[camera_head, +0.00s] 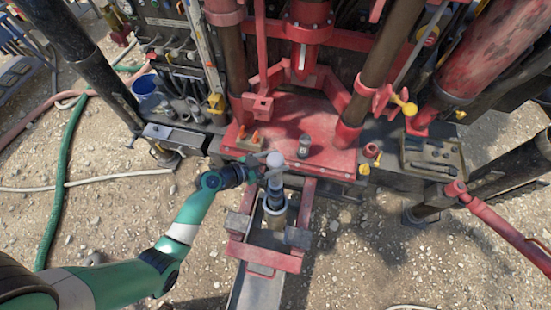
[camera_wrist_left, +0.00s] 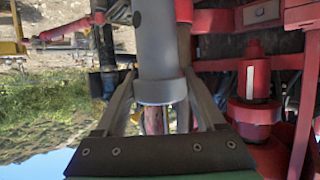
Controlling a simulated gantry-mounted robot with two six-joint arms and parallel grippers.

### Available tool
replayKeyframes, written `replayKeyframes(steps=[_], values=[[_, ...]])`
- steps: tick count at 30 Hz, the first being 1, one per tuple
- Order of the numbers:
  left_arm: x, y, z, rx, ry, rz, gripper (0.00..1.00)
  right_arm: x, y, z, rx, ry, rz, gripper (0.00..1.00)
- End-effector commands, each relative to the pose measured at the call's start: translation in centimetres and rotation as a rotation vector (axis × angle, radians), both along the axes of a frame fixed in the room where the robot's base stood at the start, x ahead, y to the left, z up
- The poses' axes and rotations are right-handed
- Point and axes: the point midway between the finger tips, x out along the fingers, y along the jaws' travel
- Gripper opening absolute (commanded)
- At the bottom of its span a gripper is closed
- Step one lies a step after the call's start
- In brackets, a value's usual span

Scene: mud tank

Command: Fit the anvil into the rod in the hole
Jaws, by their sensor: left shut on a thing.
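My left gripper (camera_head: 258,166) reaches in on the green and white arm. It is shut on the anvil (camera_head: 274,160), a light grey cylindrical piece with a wider collar. In the left wrist view the anvil (camera_wrist_left: 158,50) stands between the two gripper fingers (camera_wrist_left: 160,95), and its far end runs out of the frame. In the head view the anvil is over the top of the dark rod (camera_head: 274,190), which stands in the round hole collar (camera_head: 275,212). I cannot tell whether anvil and rod touch. My right gripper is not in view.
A red platform (camera_head: 330,160) lies behind, with a small grey cylinder (camera_head: 304,147) standing on it. A red frame (camera_head: 265,258) surrounds the hole. Thick drilling columns (camera_head: 385,50) rise behind. A blue bucket (camera_head: 147,92) and hoses are at left. Gravel ground lies open at lower right.

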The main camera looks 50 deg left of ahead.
Motion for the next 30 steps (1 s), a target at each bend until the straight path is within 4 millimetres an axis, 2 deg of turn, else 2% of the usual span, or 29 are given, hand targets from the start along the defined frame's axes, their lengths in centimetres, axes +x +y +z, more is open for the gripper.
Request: replayKeyframes(steps=[1, 19, 30], values=[[0.1, 0.1, -0.5, 0.001, -0.005, 0.001, 0.0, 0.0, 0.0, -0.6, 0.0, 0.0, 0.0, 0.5], [0.1, 0.1, -4.8, 0.001, -0.005, 0.001, 0.0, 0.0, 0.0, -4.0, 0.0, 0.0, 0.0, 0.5], [0.1, 0.1, -6.4, 0.001, -0.005, 0.001, 0.0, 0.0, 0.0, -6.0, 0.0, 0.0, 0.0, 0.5]])
